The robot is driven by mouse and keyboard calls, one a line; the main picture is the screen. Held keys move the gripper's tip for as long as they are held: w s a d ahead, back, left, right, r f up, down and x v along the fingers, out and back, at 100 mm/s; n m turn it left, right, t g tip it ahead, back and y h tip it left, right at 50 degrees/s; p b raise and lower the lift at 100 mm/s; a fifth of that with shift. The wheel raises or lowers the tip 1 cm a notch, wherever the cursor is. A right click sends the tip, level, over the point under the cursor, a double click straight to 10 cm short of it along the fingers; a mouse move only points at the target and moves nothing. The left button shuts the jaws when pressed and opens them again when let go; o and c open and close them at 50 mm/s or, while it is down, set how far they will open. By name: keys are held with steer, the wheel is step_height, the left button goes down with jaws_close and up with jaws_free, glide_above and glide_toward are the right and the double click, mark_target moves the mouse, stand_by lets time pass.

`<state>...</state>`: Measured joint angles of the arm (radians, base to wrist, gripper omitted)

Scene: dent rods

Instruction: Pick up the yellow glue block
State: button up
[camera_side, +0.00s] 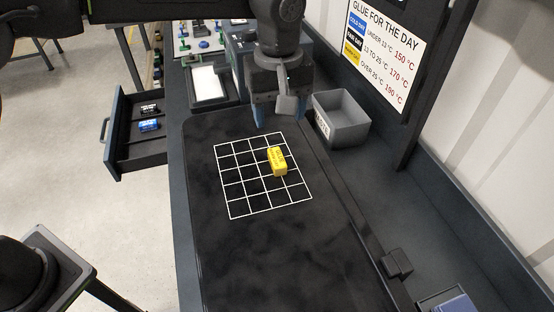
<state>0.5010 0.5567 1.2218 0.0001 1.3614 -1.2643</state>
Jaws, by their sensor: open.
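The yellow glue block (277,161) lies on the white grid (240,187) marked on the dark work mat, in the grid's upper right part. Small print shows on it but is too small to read. My gripper (284,116) is above the far end of the mat, beyond the block in the picture and apart from it. Its blue fingers are spread, with nothing visible between them.
A grey bin (341,118) stands right of my gripper. An open drawer (140,160) at the left holds a black block (149,108) and a blue block (149,125). A glue sign (385,50) hangs at the back right. The near mat is clear.

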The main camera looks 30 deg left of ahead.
mark_target(281, 166)
steer(key=f, duration=1.4)
steer(key=shift+d, duration=0.25)
steer(key=shift+r, duration=0.1)
steer(key=c, duration=1)
steer(key=shift+r, duration=0.1)
